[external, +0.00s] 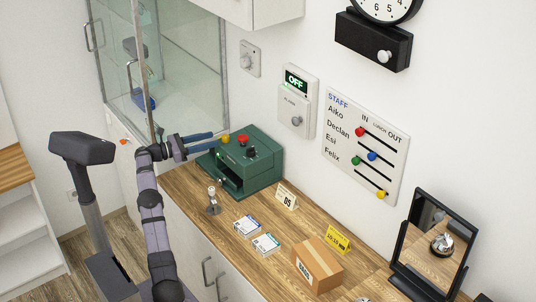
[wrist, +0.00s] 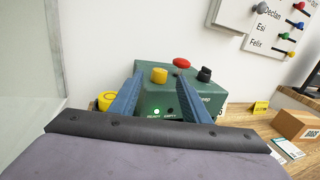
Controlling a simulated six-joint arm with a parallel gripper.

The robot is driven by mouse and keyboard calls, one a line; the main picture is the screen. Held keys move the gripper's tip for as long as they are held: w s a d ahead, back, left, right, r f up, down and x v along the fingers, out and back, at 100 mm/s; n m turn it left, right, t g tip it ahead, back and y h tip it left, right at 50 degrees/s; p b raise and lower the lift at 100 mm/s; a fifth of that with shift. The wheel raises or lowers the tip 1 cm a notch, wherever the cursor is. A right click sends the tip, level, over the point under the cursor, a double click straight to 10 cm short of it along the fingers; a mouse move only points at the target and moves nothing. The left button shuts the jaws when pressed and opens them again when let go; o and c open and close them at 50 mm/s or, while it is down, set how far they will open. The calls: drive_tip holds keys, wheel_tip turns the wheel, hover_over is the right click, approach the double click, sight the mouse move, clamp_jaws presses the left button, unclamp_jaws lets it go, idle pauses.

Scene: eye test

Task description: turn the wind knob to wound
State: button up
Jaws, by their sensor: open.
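A silver round knob (external: 384,56) sits on a black box (external: 368,40) on the wall under a white-faced clock (external: 385,8), at the top right of the external view. No wound mark is readable on it, and I cannot tell its setting. The knob is not in the wrist view. My gripper (external: 214,141) is far to the left of it and lower, with its blue fingers apart at the green box (external: 262,168). In the wrist view, my gripper (wrist: 159,80) is open, its fingers apart on either side of a yellow button (wrist: 160,75); contact cannot be told.
The green box also carries a red button (external: 242,138) and a black knob (external: 251,152). A glass cabinet (external: 190,60) stands left. A switch panel reading OFF (external: 297,100) and a staff board (external: 365,145) hang on the wall. A carton (external: 318,264) and a mirror (external: 436,240) stand right.

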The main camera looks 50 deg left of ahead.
wheel_tip(320, 180, up, 5)
drive_tip(key=m+y+p, duration=0.7)
drive_tip(key=m+p, duration=0.5)
drive_tip(key=m, duration=2.1)
approach(228, 137)
drive_tip(key=w, duration=0.3)
drive_tip(key=shift+w+a+f+p, duration=0.15)
drive_tip(key=shift+w+a+p, duration=0.05)
drive_tip(key=shift+w, duration=0.95)
drive_tip(key=shift+w+a+f+p, duration=0.15)
drive_tip(key=shift+w+a+p, duration=0.1)
drive_tip(key=shift+w, duration=0.9)
drive_tip(key=shift+w+a+f+p, duration=0.15)
drive_tip(key=shift+w+a+p, duration=0.05)
drive_tip(key=shift+w, duration=0.9)
